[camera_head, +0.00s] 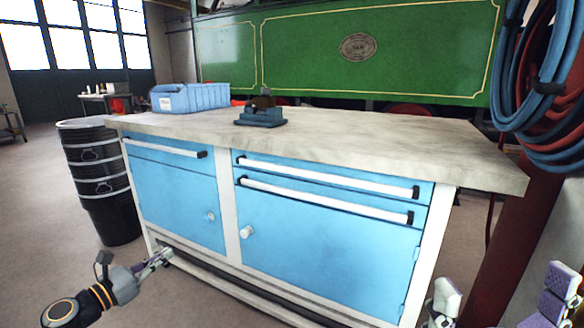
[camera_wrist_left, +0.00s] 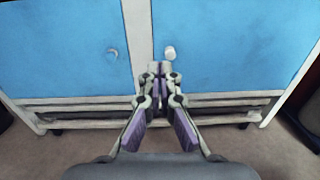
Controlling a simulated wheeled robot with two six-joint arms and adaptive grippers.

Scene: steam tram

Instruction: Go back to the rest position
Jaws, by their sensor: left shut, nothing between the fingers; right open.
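My left gripper (camera_head: 164,254) is low in front of the workbench, at the lower left of the head view. It is shut and empty, and its fingertips are together in the left wrist view (camera_wrist_left: 158,70), pointing toward the bench's cabinet doors. My right gripper (camera_head: 506,284) is at the bottom right edge of the head view, with its fingers spread apart and nothing seen between them. Much of the right gripper and its arm is cut off by the frame.
The workbench (camera_head: 370,135) has blue drawers and doors with white knobs. A blue bin (camera_head: 190,97) and a small blue vise (camera_head: 260,113) stand on it. Black stacked tubs (camera_head: 100,170) stand left. Blue hoses (camera_head: 545,90) hang on a red post (camera_head: 510,245) at right.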

